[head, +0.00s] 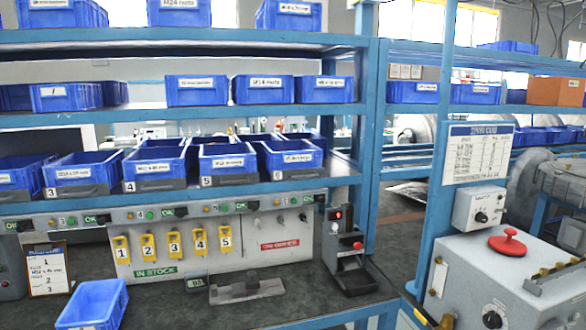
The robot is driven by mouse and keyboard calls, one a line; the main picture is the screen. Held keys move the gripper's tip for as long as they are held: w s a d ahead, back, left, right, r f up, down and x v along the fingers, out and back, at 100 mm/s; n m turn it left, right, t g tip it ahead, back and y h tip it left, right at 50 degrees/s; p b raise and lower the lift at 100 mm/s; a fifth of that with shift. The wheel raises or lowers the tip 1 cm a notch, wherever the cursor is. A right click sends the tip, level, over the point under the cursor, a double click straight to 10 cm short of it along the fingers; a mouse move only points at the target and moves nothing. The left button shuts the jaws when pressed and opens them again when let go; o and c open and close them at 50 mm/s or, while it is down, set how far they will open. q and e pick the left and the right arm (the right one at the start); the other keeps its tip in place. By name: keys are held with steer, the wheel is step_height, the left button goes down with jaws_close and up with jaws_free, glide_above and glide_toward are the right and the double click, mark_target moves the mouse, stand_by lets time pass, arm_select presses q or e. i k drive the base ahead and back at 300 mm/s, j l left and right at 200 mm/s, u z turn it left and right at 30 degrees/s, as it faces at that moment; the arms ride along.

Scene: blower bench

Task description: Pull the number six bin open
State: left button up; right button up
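The number six bin (290,159) appears to be the blue bin at the right end of the lower shelf, beside the number 5 bin. It has a white label and a grey strip along its lower front, with a small number tag at its left that is hard to read. It sits on the shelf, roughly in line with its neighbours. Neither of my grippers shows in the head view.
The bins numbered 3 (80,172), 4 (152,167) and 5 (222,162) stand to its left. Below are a switch panel (260,222) and a red-and-black device (346,250). A blue post (372,150) rises to the right. A loose blue bin (92,304) lies on the worktop.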

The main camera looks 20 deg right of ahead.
mark_target(288, 159)
steer(key=i+l, duration=0.15)
steer(key=i, duration=0.25)
steer(key=i+l, duration=0.15)
steer(key=i, duration=0.25)
